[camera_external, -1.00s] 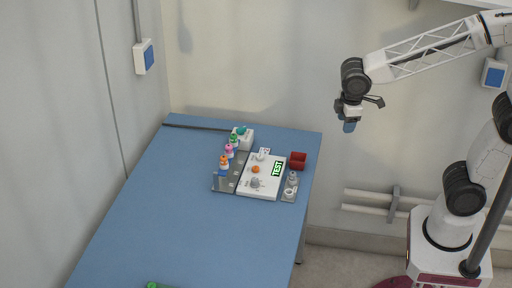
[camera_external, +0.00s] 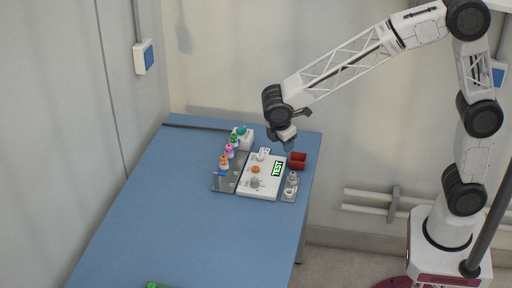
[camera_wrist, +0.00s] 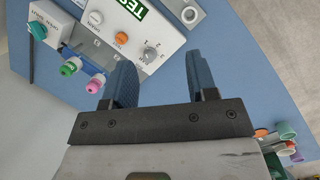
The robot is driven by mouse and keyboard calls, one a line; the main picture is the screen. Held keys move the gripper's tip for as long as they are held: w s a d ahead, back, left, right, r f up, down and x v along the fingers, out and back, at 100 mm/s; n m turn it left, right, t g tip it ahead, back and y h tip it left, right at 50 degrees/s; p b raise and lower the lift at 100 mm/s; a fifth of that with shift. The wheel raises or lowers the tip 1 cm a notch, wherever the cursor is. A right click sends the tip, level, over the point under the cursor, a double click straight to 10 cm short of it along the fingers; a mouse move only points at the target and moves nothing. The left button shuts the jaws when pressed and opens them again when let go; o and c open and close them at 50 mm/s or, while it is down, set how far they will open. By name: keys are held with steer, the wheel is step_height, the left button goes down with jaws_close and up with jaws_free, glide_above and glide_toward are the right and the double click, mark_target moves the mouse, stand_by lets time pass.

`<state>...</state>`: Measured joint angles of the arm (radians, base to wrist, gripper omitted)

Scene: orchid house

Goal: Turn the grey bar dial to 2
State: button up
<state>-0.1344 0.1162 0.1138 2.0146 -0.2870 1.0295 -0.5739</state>
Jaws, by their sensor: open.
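The white panel (camera_external: 247,188) lies on the blue table and also shows in the wrist view (camera_wrist: 172,42). The dial also shows in the external view (camera_external: 255,183). Beside it are an orange knob (camera_wrist: 121,38) and a green TEST display (camera_wrist: 130,8). My gripper (camera_wrist: 159,60) is open and empty, its two blue fingers apart. In the external view my gripper (camera_external: 283,135) hangs above the panel's far right side, apart from the dial.
A red box (camera_external: 298,160) stands right of the panel. A white box with a teal knob (camera_external: 242,137) is at the back. The table's near part (camera_external: 190,235) is mostly clear.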

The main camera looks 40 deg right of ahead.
mark_target(254, 177)
steer(key=w+a+f+n+h, duration=0.1)
steer(key=w+a+f+n, duration=0.2)
steer(key=w+f, duration=0.7)
steer(key=shift+w+a+n+g, duration=0.3)
steer(key=shift+a+g, duration=0.05)
steer(key=shift+g, duration=0.05)
steer(key=shift+f, duration=0.15)
steer(key=shift+x, duration=3.8)
steer(key=shift+s+d, duration=0.1)
steer(key=shift+d, duration=0.05)
steer(key=c, duration=0.9)
